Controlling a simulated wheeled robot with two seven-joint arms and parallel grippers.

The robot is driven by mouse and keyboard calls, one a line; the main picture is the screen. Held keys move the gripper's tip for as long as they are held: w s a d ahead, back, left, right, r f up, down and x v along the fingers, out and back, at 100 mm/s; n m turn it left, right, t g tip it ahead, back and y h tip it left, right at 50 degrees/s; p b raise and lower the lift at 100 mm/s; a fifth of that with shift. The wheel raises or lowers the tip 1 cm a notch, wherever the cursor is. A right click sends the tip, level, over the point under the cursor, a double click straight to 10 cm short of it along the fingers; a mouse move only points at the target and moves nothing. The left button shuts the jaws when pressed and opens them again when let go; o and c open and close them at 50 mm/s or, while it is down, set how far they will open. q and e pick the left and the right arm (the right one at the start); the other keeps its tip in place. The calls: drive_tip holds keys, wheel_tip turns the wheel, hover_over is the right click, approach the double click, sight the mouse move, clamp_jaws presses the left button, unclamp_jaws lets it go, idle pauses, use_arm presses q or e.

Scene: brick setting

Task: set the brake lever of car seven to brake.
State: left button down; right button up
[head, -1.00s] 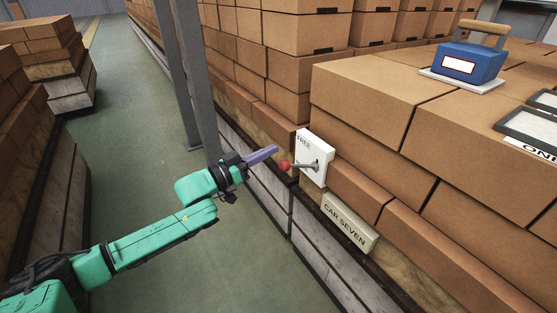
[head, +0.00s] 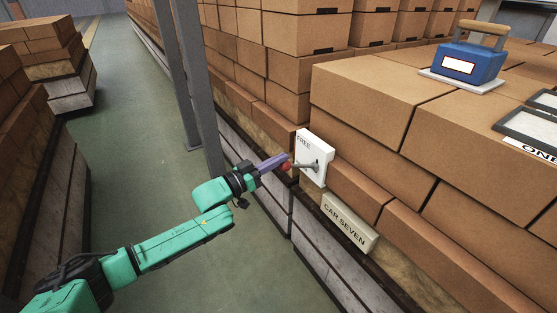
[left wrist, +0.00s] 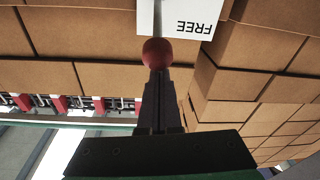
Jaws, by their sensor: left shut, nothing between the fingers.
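The brake lever is a grey rod with a red ball knob (head: 286,166), mounted on a white plate (head: 312,160) marked FREE at its top. A CAR SEVEN sign (head: 346,222) is fixed below it. The lever points out to the left, roughly level. My left gripper (head: 273,162) is shut and empty, its fingertips at the knob; whether they touch it I cannot tell. In the left wrist view the red knob (left wrist: 157,52) sits right at the fingertips (left wrist: 157,74), with the FREE plate (left wrist: 190,20) behind. Any lower label is not visible. My right gripper is not in view.
Stacked brown bricks (head: 370,95) form the car's load behind the plate. A grey post (head: 200,90) stands left of the lever, close beyond my left arm. A blue block with a wooden handle (head: 470,62) rests on top. The green floor aisle (head: 135,150) is clear.

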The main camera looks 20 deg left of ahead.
use_arm(q)
drive_tip(key=shift+s+a+f+b, duration=0.15)
drive_tip(key=shift+f+b, duration=0.3)
drive_tip(key=shift+b, duration=0.2)
